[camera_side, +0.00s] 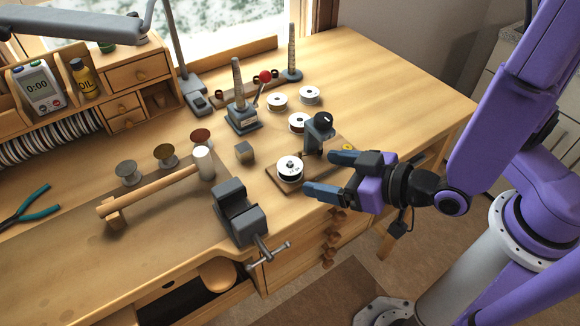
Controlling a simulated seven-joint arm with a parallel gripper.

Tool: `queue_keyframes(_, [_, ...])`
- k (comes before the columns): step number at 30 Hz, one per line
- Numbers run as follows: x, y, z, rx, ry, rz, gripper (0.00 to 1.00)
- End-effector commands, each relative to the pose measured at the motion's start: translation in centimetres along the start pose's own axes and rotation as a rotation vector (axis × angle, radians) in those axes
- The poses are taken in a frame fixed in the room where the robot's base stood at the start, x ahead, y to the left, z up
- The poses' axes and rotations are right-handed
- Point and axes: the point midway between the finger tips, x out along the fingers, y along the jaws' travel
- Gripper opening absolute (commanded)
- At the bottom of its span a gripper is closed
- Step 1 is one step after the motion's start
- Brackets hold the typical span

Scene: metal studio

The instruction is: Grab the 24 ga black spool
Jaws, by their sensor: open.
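My gripper (319,173) comes in from the right over the bench's front edge, with its two blue-grey fingers apart and nothing between them. Its fingertips point left toward a white-rimmed spool (289,170) with a black centre and a small label. This spool is on a small wooden board and is apart from the fingers. Three other white-topped spools stand farther back: one at the back right (309,94), one beside it (277,101), and one nearer (297,122). The labels are too small to read, so I cannot tell which one is 24 ga black.
A dark grey post device (319,131) stands close behind the gripper. A vise (239,213) sits at the front edge, and a mallet (155,190) lies left of it. Copper and grey wire spools (165,155), a ring mandrel stand (241,115) and a small block (244,152) are also near. The bench's right end is clear.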

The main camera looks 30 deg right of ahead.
Motion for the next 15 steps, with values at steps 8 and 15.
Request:
queue_keyframes(8, [1.8,0.1,-0.1,-0.003,0.013,0.011,0.81])
queue_keyframes(15, [5.4,0.3,-0.2,-0.002,0.012,0.012,0.81])
